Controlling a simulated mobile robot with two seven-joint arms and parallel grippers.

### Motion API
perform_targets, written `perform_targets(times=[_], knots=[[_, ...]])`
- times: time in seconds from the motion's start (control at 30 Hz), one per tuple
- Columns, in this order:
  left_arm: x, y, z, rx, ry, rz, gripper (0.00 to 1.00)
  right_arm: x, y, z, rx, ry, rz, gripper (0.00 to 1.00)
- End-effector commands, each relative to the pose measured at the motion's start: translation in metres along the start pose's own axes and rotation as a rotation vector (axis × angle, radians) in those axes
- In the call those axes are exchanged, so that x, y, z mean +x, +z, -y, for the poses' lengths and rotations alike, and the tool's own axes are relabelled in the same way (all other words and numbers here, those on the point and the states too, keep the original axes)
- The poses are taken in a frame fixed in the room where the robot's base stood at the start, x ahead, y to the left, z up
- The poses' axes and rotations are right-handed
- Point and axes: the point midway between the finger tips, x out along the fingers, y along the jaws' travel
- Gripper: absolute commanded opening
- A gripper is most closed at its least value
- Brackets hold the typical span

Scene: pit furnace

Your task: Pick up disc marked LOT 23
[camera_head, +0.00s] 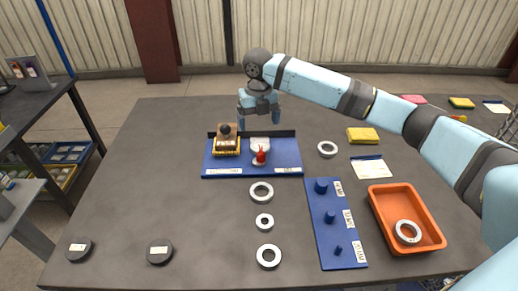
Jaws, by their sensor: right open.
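Two dark round discs with small pale labels lie flat on the table near its front left: one disc (79,250) by the left corner, the other disc (159,253) to its right. The label print is too small to read, so I cannot tell which is LOT 23. My right gripper (260,124) is open and points down over the back edge of the blue board, far behind and to the right of both discs. My left gripper is not in view.
A blue board (262,172) holds a wooden block and a red-tipped item. Several metal rings, including one ring (268,256), lie near a blue peg board (325,240). An orange tray (428,230) holds another ring. The table (150,190) is clear around the discs.

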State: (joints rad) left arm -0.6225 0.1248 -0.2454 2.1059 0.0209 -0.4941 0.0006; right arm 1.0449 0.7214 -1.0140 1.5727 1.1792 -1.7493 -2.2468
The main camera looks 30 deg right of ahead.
Motion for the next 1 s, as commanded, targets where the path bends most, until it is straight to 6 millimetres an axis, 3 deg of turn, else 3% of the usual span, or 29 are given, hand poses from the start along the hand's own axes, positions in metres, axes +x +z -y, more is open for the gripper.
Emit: perform_targets(times=[0.1, 0.43, 0.7, 0.97, 1.0], knots=[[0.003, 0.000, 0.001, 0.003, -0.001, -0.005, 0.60, 0.023, -0.001, 0.000, 0.000, -0.001, -0.001, 0.92], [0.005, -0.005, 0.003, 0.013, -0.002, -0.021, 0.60, 0.045, -0.001, 0.002, 0.001, 0.000, 0.001, 0.92], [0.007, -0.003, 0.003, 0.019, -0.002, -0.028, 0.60, 0.084, -0.004, 0.006, 0.000, -0.001, 0.001, 0.92], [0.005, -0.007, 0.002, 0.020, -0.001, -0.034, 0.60, 0.088, -0.004, 0.006, -0.001, 0.000, 0.002, 0.92], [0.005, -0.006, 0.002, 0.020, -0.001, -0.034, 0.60, 0.088, -0.004, 0.006, -0.001, 0.000, 0.002, 0.85]])
